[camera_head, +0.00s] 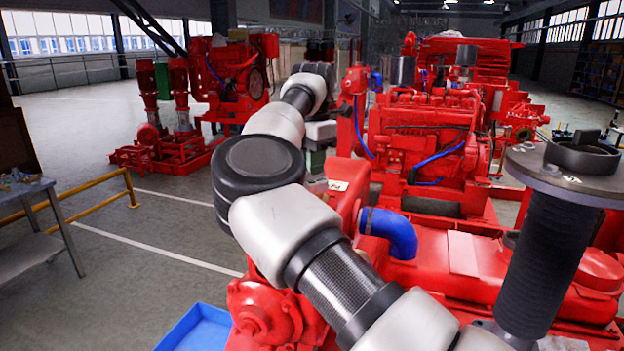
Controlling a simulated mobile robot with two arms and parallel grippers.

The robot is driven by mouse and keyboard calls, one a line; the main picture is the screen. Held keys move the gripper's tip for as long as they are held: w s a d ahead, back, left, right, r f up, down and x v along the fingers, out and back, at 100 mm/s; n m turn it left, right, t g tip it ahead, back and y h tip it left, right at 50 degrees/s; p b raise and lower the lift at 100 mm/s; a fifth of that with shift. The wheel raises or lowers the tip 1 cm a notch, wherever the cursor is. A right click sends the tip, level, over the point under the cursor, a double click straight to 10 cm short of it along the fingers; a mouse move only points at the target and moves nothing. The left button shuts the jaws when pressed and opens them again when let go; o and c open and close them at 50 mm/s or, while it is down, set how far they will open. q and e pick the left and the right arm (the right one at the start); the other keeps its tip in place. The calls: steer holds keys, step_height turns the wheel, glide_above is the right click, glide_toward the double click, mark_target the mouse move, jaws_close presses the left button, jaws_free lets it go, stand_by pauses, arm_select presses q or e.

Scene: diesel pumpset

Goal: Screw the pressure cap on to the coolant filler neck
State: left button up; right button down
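My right arm rises from the bottom centre, bends at a black joint and reaches away over the red machine. My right gripper (319,140) is at its far end, beyond the white wrist links, small and partly hidden by them. I cannot tell whether it is open or shut, or whether it holds anything. My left gripper is out of view. I cannot make out the pressure cap or the coolant filler neck for certain. A dark ring-shaped part (582,153) sits on a round grey plate at the right, well apart from the gripper.
Red pumpset machinery (425,135) fills the centre and right, with a blue hose elbow (391,234) near my arm. A blue tray (195,330) lies at the bottom. A grey table (25,190) and yellow rail (90,187) stand at the left. Floor between is open.

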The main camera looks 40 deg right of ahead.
steer(key=m+p, duration=0.2)
steer(key=p, duration=0.1)
steer(key=shift+r+m, duration=0.4)
steer(key=shift+f+m, duration=0.3)
steer(key=shift+m, duration=0.5)
steer(key=shift+f+m+b, duration=0.1)
steer(key=shift+m+b, duration=0.2)
steer(key=shift+m, duration=0.4)
steer(key=m, duration=0.3)
steer(key=shift+m, duration=0.3)
steer(key=shift+m, duration=0.5)
steer(key=m, duration=0.4)
steer(key=shift+m, duration=0.4)
steer(key=c, duration=1.1)
jaws_free()
steer(key=shift+a, duration=0.1)
steer(key=shift+o, duration=0.4)
